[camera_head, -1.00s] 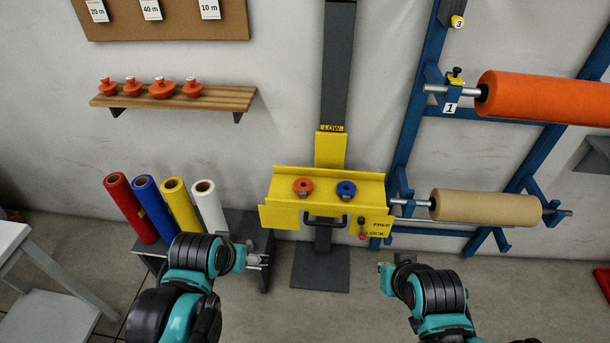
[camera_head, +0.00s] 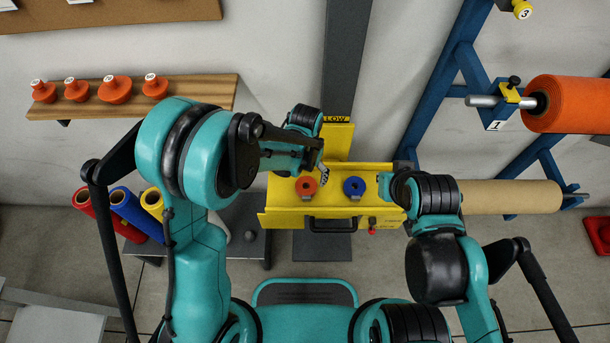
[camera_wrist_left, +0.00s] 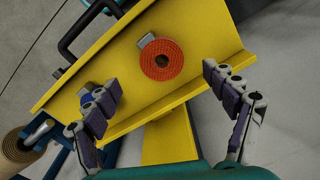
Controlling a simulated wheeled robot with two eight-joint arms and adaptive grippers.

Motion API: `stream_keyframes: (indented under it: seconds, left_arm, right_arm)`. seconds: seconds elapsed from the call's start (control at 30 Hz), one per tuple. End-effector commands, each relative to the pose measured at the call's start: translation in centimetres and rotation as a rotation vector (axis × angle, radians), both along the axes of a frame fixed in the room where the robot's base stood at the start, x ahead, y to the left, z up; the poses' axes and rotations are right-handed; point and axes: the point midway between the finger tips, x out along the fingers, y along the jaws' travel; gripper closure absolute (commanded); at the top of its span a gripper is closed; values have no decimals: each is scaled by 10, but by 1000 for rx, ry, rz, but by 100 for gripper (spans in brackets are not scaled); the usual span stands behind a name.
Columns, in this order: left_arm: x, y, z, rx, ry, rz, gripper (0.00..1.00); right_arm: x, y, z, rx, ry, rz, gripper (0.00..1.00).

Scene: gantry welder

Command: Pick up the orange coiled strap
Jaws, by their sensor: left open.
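The orange coiled strap (camera_head: 306,187) lies on the yellow tray (camera_head: 285,219), left of the blue coiled strap (camera_head: 354,187). In the left wrist view the orange strap (camera_wrist_left: 162,60) is a flat roll with a dark centre and a grey metal end beside it. My left gripper (camera_head: 322,176) hangs over the tray close to the orange strap. Its open, empty fingers (camera_wrist_left: 161,78) spread to either side of the strap in the wrist view, without touching it. One finger partly hides the blue strap there. My right gripper (camera_head: 384,184) is by the tray's right end; its fingers are unclear.
A black handle (camera_head: 334,226) and a red knob (camera_head: 372,231) are at the tray's front. Coloured rolls (camera_head: 128,206) stand at the left. A blue rack holds an orange roll (camera_head: 565,104) and a tan roll (camera_head: 510,197) at the right.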

Motion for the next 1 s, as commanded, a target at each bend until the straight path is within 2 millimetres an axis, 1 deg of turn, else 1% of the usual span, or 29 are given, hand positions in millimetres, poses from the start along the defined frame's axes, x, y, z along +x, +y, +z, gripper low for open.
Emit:
stream_keyframes:
  seconds: [0.03, 0.1, 0.27, 0.4, 0.5, 0.6, 0.77, 0.8, 0.87, 0.9, 0.97, 1.0]
  left_arm:
    - [0, 0, -9, 0, 0, 0, 15]
    - [0, 0, -17, 0, 0, 0, 15]
    - [2, 0, -31, 0, -1, 1, 15]
    - [5, 1, -53, 0, -1, 2, 15]
    - [5, 1, -67, 0, -1, 2, 15]
    - [5, 1, -73, -1, -2, 2, 15]
    - [4, 1, -71, -1, -2, 2, 15]
    - [4, 1, -71, -1, -2, 2, 21]
    - [4, 1, -71, -1, -2, 2, 36]
    - [4, 1, -71, -1, -2, 2, 47]
    - [4, 1, -71, -1, -2, 2, 63]
    - [4, 1, -71, -1, -2, 2, 73]
  right_arm:
    - [0, 0, -5, 0, 0, 0, 100]
    - [0, 0, -8, 0, 0, 0, 100]
    - [0, 0, -15, 0, 0, 0, 100]
    - [0, 0, -28, 0, 0, 0, 100]
    - [0, 0, -34, 0, 0, 0, 100]
    - [0, 0, -35, 0, 0, 0, 100]
    - [0, 0, -33, 0, 0, 0, 100]
    - [0, 0, -33, 0, 0, 0, 100]
    - [0, 0, -33, 0, 0, 0, 100]
    - [0, 0, -33, 0, 0, 0, 100]
    - [0, 0, -33, 0, 0, 0, 100]
    - [0, 0, -33, 0, 0, 0, 100]
